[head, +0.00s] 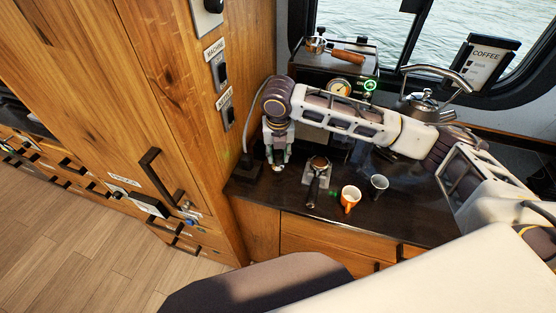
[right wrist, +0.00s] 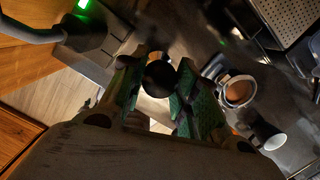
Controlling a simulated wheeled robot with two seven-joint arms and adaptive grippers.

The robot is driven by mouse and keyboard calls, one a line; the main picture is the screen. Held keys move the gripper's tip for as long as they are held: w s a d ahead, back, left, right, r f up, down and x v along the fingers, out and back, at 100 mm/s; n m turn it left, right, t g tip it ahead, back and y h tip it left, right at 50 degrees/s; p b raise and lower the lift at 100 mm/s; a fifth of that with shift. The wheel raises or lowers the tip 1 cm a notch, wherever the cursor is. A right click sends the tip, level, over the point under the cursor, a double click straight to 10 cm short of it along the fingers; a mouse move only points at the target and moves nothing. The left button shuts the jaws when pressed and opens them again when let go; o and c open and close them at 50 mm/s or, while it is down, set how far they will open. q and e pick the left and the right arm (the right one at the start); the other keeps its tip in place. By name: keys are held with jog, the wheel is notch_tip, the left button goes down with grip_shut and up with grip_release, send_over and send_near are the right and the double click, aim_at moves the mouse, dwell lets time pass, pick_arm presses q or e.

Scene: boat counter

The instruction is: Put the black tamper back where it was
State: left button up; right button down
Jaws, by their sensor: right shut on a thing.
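My right gripper (head: 277,161) hangs pointing down over the left part of the dark counter, left of the portafilter. In the right wrist view its green-padded fingers (right wrist: 157,88) are closed around the black tamper (right wrist: 158,77), whose round dark end shows between them. The tamper is mostly hidden by the fingers in the head view, and I cannot tell whether it touches the counter. The portafilter (head: 314,187) rests on a small grey stand with brown coffee in its basket; the basket also shows in the right wrist view (right wrist: 238,91). My left gripper is out of view.
The espresso machine (head: 312,82) and a steel kettle (head: 421,105) are behind. A dark device (head: 243,169) stands by the wooden wall at left. The counter's front edge is close.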

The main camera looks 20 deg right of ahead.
aim_at(278, 161)
jog(key=shift+f, duration=2)
jog(key=shift+f, duration=0.1)
jog(key=c, duration=1.1)
grip_release()
jog(key=r, duration=0.4)
jog(key=s+r, duration=0.1)
jog(key=r, duration=0.7)
jog(key=shift+s+a+b, duration=0.2)
jog(key=shift+s+b, duration=0.15)
